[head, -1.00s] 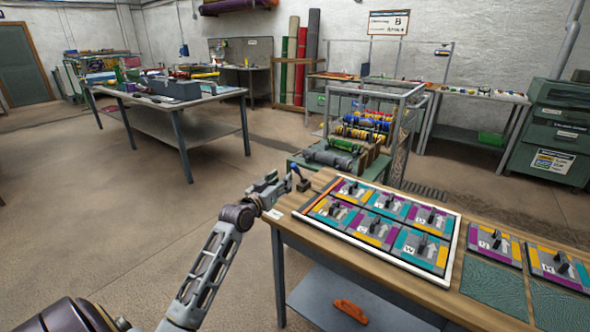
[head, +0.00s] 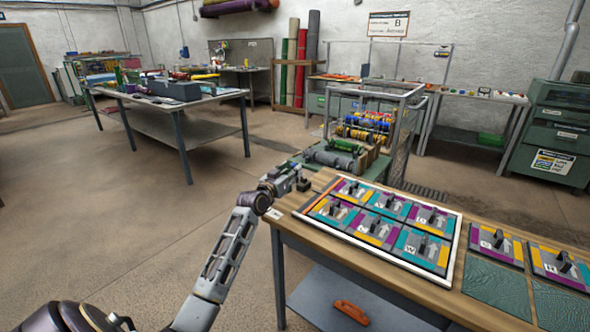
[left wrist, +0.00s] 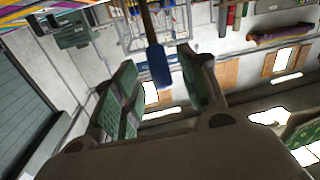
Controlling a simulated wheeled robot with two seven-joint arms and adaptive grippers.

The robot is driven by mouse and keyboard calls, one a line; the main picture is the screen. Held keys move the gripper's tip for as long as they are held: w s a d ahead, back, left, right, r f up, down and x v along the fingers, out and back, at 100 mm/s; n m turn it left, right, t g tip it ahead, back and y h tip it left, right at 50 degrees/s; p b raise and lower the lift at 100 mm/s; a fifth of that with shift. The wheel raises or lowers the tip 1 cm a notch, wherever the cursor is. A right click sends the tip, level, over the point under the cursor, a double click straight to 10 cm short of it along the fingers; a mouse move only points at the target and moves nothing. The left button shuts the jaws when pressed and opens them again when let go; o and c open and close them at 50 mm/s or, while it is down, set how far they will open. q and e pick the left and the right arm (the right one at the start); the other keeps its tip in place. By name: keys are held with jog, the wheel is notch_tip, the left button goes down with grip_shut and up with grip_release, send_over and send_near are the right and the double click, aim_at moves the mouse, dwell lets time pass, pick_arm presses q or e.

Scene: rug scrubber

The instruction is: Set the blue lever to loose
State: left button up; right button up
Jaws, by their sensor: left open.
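The blue lever shows in the left wrist view as a blue grip (left wrist: 158,66) on a thin dark shaft. It is in the gap between the two green-padded fingers of my open left gripper (left wrist: 160,85), with no clear contact on either finger. In the head view my left gripper (head: 296,172) is at the far left corner of the wooden workbench and hides the blue grip. The lever's dark base (head: 304,185) shows just beside the fingers. The lever's exact tilt and any setting marks cannot be made out. My right gripper is not in view.
A white-framed board (head: 385,225) with several coloured, lettered tiles lies on the workbench (head: 460,285), right of the lever. Two more tiles (head: 495,243) lie further right. A roller rack (head: 350,145) stands behind the bench. Open floor is at the left.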

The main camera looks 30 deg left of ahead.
pick_arm(q)
jog(key=shift+w+a, duration=0.1)
jog(key=shift+w, duration=1.55)
grip_shut()
